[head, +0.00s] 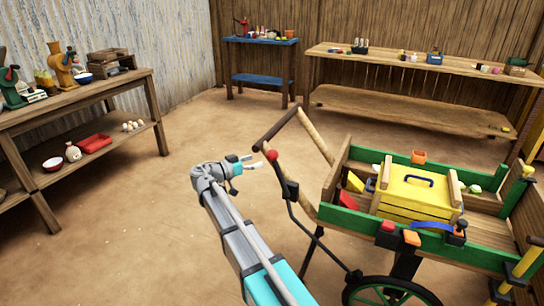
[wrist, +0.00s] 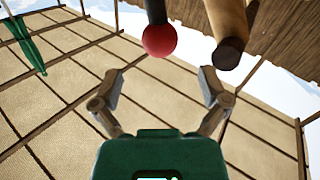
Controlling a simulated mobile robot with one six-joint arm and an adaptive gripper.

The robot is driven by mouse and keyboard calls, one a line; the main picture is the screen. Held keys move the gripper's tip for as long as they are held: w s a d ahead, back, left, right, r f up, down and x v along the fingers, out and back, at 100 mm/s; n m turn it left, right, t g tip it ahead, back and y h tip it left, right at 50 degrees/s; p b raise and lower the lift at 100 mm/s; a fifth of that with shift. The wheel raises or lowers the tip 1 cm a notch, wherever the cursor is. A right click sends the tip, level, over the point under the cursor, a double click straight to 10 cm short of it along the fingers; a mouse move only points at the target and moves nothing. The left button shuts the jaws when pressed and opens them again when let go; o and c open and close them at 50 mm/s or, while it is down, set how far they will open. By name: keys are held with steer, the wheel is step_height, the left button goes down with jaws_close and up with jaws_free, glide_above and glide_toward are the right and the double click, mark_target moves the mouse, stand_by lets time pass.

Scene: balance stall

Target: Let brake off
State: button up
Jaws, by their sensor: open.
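The brake lever (head: 292,203) is a dark bent rod on the near side of the green cart, topped by a red ball knob (head: 272,155). My gripper (head: 254,162) is open and empty, just left of the knob in the head view, its fingers pointing toward it. In the wrist view the red knob (wrist: 160,41) hangs on its dark rod beyond the gap between my open fingertips (wrist: 160,75). The knob is apart from both fingers. The end of the cart's wooden handle (wrist: 228,52) shows right of the knob. The lever's lower end is near the wheel (head: 390,292).
The cart (head: 325,215) carries a yellow box (head: 415,192) and small blocks. Its handle frame (head: 316,135) rises close behind the knob. A wooden table (head: 70,106) stands left, with a blue table (head: 260,41) and long bench (head: 420,62) behind. The floor left of my arm is clear.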

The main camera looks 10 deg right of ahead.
mark_target(272, 155)
steer(key=shift+x, duration=3.55)
steer(key=shift+w, duration=0.1)
